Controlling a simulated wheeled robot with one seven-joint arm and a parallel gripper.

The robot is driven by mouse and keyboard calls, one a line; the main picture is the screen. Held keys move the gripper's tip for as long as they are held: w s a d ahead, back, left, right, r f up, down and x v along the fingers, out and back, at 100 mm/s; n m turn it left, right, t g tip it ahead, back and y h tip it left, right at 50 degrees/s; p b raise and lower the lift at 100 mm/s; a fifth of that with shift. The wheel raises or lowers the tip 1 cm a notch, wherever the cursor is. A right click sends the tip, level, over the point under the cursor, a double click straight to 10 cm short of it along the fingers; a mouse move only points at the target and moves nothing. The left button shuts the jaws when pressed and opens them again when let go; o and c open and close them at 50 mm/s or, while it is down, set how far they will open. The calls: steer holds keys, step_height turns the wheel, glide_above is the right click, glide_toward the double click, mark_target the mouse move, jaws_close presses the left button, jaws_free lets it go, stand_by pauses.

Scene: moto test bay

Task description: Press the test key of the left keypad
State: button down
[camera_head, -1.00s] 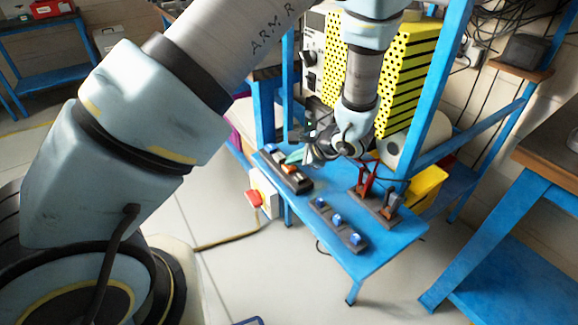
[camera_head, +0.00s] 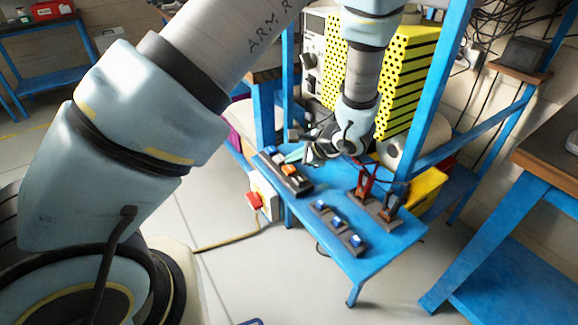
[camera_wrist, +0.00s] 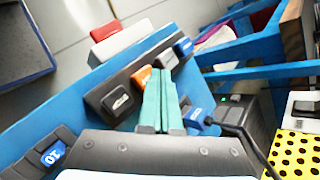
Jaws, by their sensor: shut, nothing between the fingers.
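The left keypad (camera_head: 300,187) is a dark strip on the blue bench, with several keys in a row. In the wrist view the keypad (camera_wrist: 97,94) carries a black key (camera_wrist: 120,102) with a white symbol, an orange key (camera_wrist: 142,76), a pale grey key (camera_wrist: 167,60) and a blue key (camera_wrist: 184,46). I cannot read which is the test key. My gripper (camera_head: 298,156) is shut and empty, its teal fingers (camera_wrist: 158,74) over the keypad beside the orange and grey keys. They partly cover the keypad's near side. I cannot tell whether the tips touch it.
A second keypad (camera_head: 329,226) with blue keys lies to the right on the bench (camera_head: 372,250). Red and dark upright levers (camera_head: 364,180) stand behind it. A red-topped box (camera_head: 254,199) hangs at the bench's left edge. Yellow perforated panels (camera_head: 408,70) rise behind.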

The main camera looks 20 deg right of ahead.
mark_target(293, 169)
steer(key=shift+r, duration=0.2)
steer(key=shift+r+p, duration=1.5)
steer(key=shift+r, duration=1)
steer(key=s+a+r+n+g+h, duration=0.1)
steer(key=a+r+n+g, duration=0.1)
steer(key=a+r+n, duration=0.2)
steer(key=s+a+r+n+g+h, duration=0.1)
steer(key=a+r+n, duration=0.3)
steer(key=a+n, duration=0.6)
steer(key=s+a+r+n+g+h, duration=0.1)
steer(key=a+r+n+g, duration=0.2)
steer(key=a, duration=1.4)
steer(key=r+n, duration=0.1)
steer(key=n, duration=0.3)
steer(key=shift+r+g+h, duration=0.25)
steer(key=shift+g+h, duration=0.15)
